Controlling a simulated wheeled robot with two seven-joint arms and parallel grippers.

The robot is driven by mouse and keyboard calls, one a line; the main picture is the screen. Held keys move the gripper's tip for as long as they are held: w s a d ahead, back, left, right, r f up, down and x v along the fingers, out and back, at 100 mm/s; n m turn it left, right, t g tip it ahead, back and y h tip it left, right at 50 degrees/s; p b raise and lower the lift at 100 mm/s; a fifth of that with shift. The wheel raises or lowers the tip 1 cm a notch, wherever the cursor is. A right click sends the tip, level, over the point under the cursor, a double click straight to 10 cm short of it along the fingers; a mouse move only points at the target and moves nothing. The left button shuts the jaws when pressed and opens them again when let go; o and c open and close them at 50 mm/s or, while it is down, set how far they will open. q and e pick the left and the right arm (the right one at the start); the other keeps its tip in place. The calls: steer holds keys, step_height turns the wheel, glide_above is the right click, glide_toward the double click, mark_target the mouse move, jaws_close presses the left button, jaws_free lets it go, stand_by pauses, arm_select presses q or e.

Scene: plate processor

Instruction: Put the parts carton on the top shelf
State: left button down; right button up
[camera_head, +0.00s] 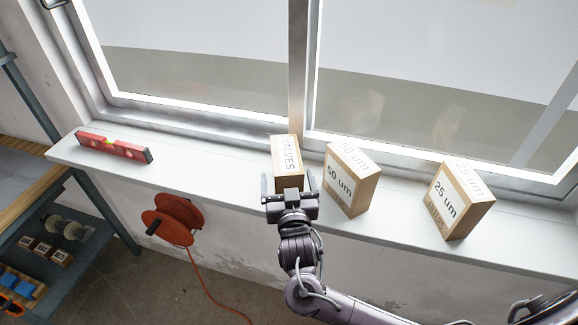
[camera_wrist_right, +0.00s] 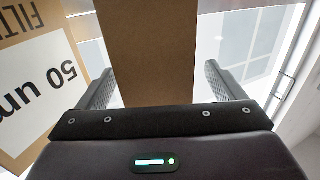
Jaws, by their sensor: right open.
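A brown carton with a white label reading VALVES (camera_head: 287,158) stands upright on the window sill. It is the only carton here not marked with a micron size. My right gripper (camera_head: 288,180) is open at its near side, with one finger to each side of the carton. In the right wrist view the plain carton face (camera_wrist_right: 148,55) fills the space between the fingers (camera_wrist_right: 160,85), with a visible gap at the right finger. Whether either finger touches is not clear. My left gripper is not in view. No shelf is clearly identifiable as the top one.
A 50 um filter carton (camera_head: 350,180) stands close right of the gripper; it also shows in the wrist view (camera_wrist_right: 40,85). A 25 um carton (camera_head: 458,203) is farther right. An orange reel (camera_head: 173,219) hangs below; a blue-grey rack (camera_head: 100,215) stands left.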

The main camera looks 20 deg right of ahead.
steer(key=w, duration=0.2)
steer(key=w+d+p, duration=0.1)
steer(key=w, duration=0.1)
steer(key=shift+d, duration=0.1)
steer(key=shift+w+f, duration=0.1)
steer(key=shift+f, duration=0.05)
steer(key=c, duration=1.5)
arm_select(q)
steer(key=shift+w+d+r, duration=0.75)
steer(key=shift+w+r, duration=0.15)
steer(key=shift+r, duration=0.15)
arm_select(e)
steer(key=shift+c, duration=0.8)
steer(key=shift+r, duration=0.25)
